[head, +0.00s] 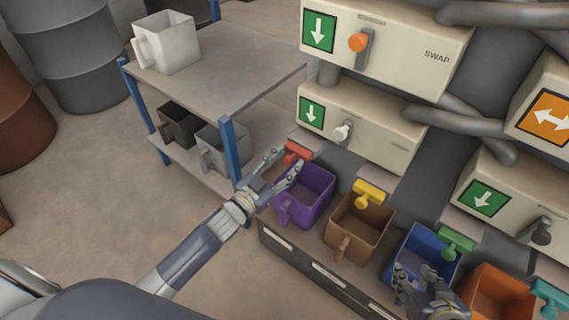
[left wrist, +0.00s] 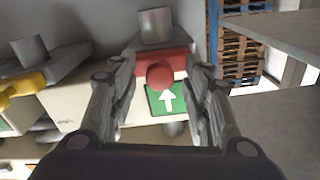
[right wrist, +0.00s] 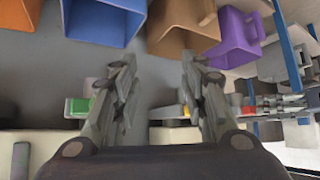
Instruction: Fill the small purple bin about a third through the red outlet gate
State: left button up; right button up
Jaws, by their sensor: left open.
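The small purple bin (head: 305,196) stands upright on the ledge below the red outlet gate (head: 296,152); its handle faces the front left. I see no fill in it, though its floor is partly shaded. My left gripper (head: 281,164) is open at the red gate. In the left wrist view the gate's round red knob (left wrist: 160,75) lies between the spread fingers (left wrist: 160,88), with gaps on both sides. My right gripper (head: 424,284) is open and empty, in front of the blue bin (head: 410,262). The purple bin also shows in the right wrist view (right wrist: 231,38).
Brown (head: 347,240), blue and orange (head: 488,300) bins stand to the right of the purple one. Yellow (head: 369,193) and green (head: 456,243) gates sit above. A grey table (head: 220,62) with blue legs holds a white bin (head: 166,42). Open floor lies at left.

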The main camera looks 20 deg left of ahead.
pick_arm(q)
grip_shut()
jog(key=p+v, duration=0.1)
jog(key=v, duration=0.1)
jog(key=shift+s+p, duration=0.25)
jog(key=shift+p, duration=0.1)
pick_arm(e)
jog(key=s+d+f+g+h, duration=0.1)
jog(key=s+d+f+g, duration=0.1)
jog(key=s, duration=0.6)
jog(key=shift+d+f+g, duration=0.35)
jog(key=shift+f+g, duration=0.5)
jog(key=shift+g, duration=0.35)
jog(key=shift+s, duration=0.1)
pick_arm(q)
grip_release()
jog(key=shift+a, duration=0.1)
jog(key=v, duration=1.2)
